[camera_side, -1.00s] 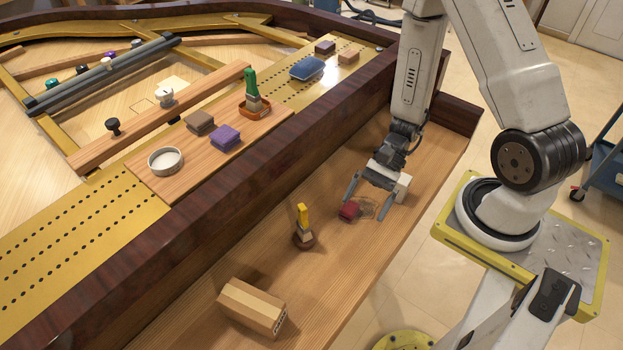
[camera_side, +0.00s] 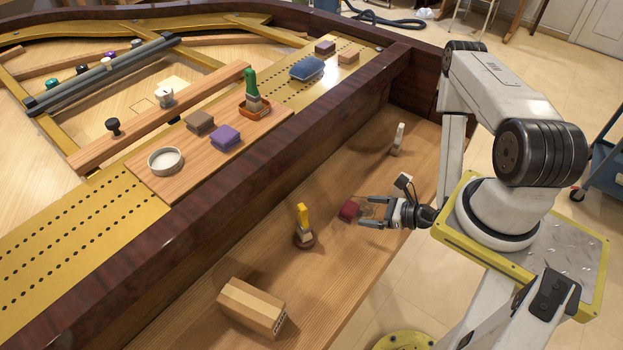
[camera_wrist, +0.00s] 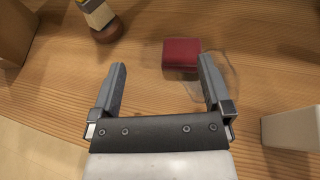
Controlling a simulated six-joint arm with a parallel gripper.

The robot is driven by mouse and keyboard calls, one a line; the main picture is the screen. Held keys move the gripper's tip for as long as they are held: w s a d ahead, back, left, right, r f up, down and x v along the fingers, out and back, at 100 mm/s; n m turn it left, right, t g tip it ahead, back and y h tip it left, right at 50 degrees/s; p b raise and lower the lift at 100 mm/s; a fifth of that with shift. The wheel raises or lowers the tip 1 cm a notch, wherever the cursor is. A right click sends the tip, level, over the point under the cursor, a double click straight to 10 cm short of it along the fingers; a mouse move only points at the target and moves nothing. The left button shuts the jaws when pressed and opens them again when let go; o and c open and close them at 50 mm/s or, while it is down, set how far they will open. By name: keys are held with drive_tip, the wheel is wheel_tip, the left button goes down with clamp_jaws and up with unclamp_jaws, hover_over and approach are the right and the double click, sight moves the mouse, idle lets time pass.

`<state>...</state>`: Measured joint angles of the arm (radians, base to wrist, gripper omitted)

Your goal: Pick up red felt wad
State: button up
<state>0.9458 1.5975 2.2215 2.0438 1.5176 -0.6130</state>
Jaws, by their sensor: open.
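The red felt wad (camera_side: 349,210) is a small dark red block lying on the wooden key bed. In the wrist view the red felt wad (camera_wrist: 181,54) lies just beyond the fingertips, nearer the right finger and not between the fingers. My gripper (camera_side: 361,211) is low and nearly level, pointing left toward the wad. In the wrist view my gripper (camera_wrist: 162,65) has its fingers spread wide with bare wood between them. A faint clear outline or stain (camera_wrist: 225,72) shows on the wood beside the wad.
A yellow-handled brush in a round brown base (camera_side: 303,228) stands left of the wad. A tan box (camera_side: 252,306) sits at the front. A small pale upright object (camera_side: 397,139) stands behind my gripper. The dark wooden rail (camera_side: 290,150) bounds the left side. Bare wood lies between these.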

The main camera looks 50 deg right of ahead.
sight(356, 213)
drive_tip(key=shift+s+d+f+m+h, duration=0.4)
drive_tip(key=shift+s+f+m+h, duration=0.2)
drive_tip(key=shift+f+h, duration=0.15)
drive_tip(key=shift+s+d+f+m+h, duration=0.35)
drive_tip(key=shift+s+f+m+h, duration=0.25)
drive_tip(key=shift+h, duration=0.25)
drive_tip(key=shift+w, duration=0.1)
drive_tip(key=shift+w+f, duration=0.1)
drive_tip(key=shift+w, duration=0.05)
drive_tip(key=shift+x, duration=1.15)
drive_tip(key=shift+w+a, duration=0.1)
drive_tip(key=shift+w, duration=0.1)
drive_tip(key=shift+x, duration=2.45)
drive_tip(key=shift+a, duration=0.1)
